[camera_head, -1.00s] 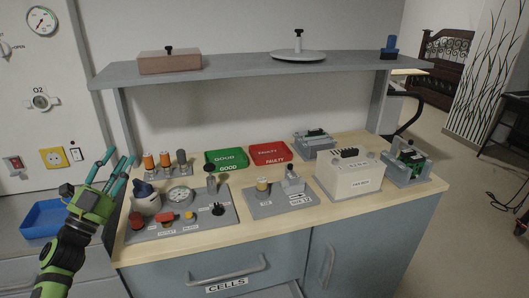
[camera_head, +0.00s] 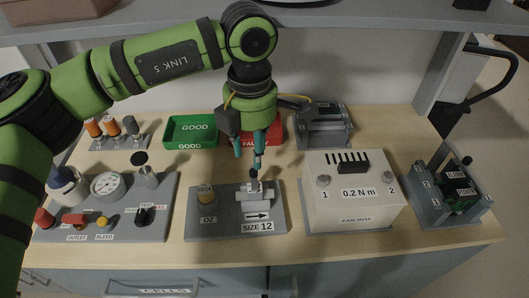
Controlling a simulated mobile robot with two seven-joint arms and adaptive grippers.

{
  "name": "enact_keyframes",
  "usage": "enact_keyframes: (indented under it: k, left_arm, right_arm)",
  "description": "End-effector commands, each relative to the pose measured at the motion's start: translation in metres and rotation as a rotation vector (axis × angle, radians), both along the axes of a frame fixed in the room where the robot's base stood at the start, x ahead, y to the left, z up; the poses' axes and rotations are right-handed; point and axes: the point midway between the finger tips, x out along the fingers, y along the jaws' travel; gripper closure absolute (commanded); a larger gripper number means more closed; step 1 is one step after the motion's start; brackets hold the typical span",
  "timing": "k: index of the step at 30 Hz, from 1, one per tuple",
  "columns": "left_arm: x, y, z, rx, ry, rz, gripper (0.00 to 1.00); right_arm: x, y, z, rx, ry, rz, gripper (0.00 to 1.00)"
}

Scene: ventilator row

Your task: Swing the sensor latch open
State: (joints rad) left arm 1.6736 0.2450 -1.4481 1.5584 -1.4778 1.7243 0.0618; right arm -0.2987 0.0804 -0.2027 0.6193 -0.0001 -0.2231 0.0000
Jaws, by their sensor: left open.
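The grey sensor board (camera_head: 222,228) lies on the bench with an "O2" label, a "SIZE 12" label and an arrow pointing right. A light grey latch (camera_head: 256,193) with a small black knob sits at the board's right, above the arrow. My left gripper (camera_head: 249,155) points down, just above and behind the knob, with its teal fingers apart and nothing seen between them. I cannot tell whether a fingertip touches the knob. My right gripper is not in view.
The fan box (camera_head: 352,205) stands right of the board, and a grey rack (camera_head: 432,210) farther right. A gauge panel (camera_head: 150,232) is at left. The green tray (camera_head: 190,132) and the partly hidden red tray (camera_head: 270,130) lie behind. A shelf (camera_head: 340,17) hangs overhead.

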Motion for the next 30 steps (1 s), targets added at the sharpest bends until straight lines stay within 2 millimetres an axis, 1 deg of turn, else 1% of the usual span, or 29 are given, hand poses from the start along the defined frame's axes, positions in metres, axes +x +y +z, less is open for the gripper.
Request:
enact_keyframes:
  k: [1,4,9,13,17,20,21,23,24,30]
  left_arm:
    - [-0.001,0.001,-0.007,0.000,0.006,-0.001,0.59]
    - [-0.001,0.000,-0.023,-0.001,0.007,0.001,0.59]
    - [-0.001,-0.001,-0.044,-0.005,0.006,0.000,0.59]
    - [-0.001,-0.001,-0.051,-0.005,0.005,0.000,0.59]
    - [-0.001,-0.001,-0.053,-0.006,0.005,0.000,0.59]
    - [-0.001,-0.001,-0.053,-0.007,0.004,0.000,0.59]
    - [-0.001,-0.001,-0.053,-0.007,0.004,0.000,0.67]
    - [-0.001,-0.001,-0.053,-0.007,0.004,0.000,0.91]
    - [-0.001,-0.001,-0.053,-0.007,0.004,0.000,1.00]
    - [-0.001,-0.001,-0.053,-0.006,0.005,0.000,1.00]
  right_arm:
    - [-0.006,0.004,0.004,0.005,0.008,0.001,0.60]
    - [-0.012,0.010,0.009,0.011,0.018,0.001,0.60]
    - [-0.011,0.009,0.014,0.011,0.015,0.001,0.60]
    - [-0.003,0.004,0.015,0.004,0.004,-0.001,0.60]
    - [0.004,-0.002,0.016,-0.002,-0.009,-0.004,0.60]
    - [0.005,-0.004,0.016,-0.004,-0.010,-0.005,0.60]
    - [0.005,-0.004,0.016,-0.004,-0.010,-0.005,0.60]
    - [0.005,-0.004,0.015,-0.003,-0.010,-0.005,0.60]
    - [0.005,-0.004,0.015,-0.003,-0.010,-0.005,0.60]
    - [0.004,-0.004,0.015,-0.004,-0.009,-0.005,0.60]
